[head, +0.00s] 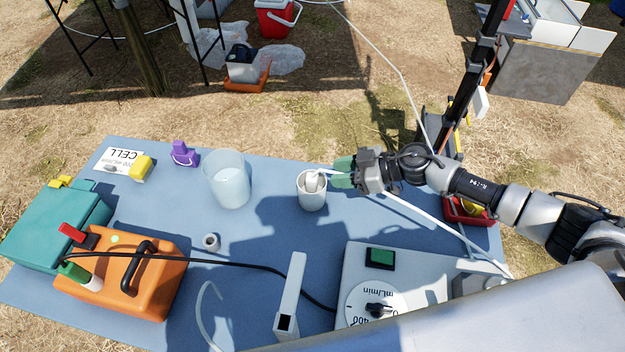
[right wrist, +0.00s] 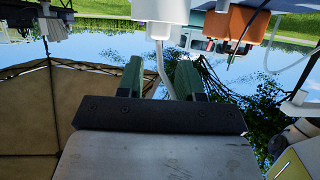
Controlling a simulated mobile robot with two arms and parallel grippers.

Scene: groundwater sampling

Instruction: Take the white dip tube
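The white dip tube (head: 440,216) runs from the pump side at the lower right up to my right gripper. Its thicker white end (head: 316,182) stands in a small white cup (head: 312,199) on the blue table. My right gripper (head: 340,172) is just right of the cup's rim, its green fingers pointing left. In the right wrist view, which is upside down, the fingers (right wrist: 159,78) are apart, with the thin tube (right wrist: 162,68) passing between them. The cup (right wrist: 160,10) shows at the top. My left gripper is not in view.
A clear beaker (head: 227,182) stands left of the cup. A pump with a flow dial (head: 375,305) and an upright white block (head: 290,300) are nearer. An orange case (head: 130,280) and a teal box (head: 50,235) fill the left. A red bin (head: 466,212) is right of the gripper.

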